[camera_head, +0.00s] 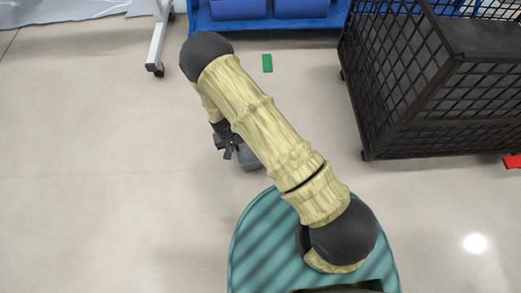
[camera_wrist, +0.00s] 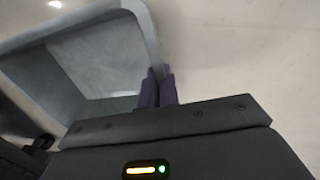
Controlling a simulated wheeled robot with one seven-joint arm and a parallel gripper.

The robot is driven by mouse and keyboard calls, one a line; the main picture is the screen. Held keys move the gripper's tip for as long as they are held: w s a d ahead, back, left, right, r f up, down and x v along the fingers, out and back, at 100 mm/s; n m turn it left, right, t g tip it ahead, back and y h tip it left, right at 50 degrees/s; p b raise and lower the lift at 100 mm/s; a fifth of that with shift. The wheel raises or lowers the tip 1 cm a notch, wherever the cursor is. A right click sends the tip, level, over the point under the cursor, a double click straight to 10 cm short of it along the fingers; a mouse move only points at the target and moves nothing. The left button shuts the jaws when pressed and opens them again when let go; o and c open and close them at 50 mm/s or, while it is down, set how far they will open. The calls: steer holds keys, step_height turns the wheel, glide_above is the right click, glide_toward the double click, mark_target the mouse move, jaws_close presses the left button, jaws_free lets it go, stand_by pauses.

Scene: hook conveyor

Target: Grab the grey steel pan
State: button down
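The grey steel pan (camera_wrist: 95,65) fills the upper left of the wrist view, a shallow tray with raised walls and a rounded corner, tilted in that picture. My gripper (camera_wrist: 158,88) has its two dark fingers close together at the pan's right wall, with the wall running down between them; it looks shut on that wall. In the head view my gripper (camera_head: 229,146) hangs below the arm's left side, and a small grey part of the pan (camera_head: 248,159) shows beside it. The arm hides most of the pan there.
A black mesh cage cart (camera_head: 400,90) stands at the right. A blue rack with bins (camera_head: 265,22) is at the top, with a wheeled grey stand leg (camera_head: 157,45) left of it. The floor at the left is clear.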

stand_by(0.3)
step_height(320, 180, up, 10)
steer(key=p, duration=0.6)
steer(key=shift+p, duration=0.35)
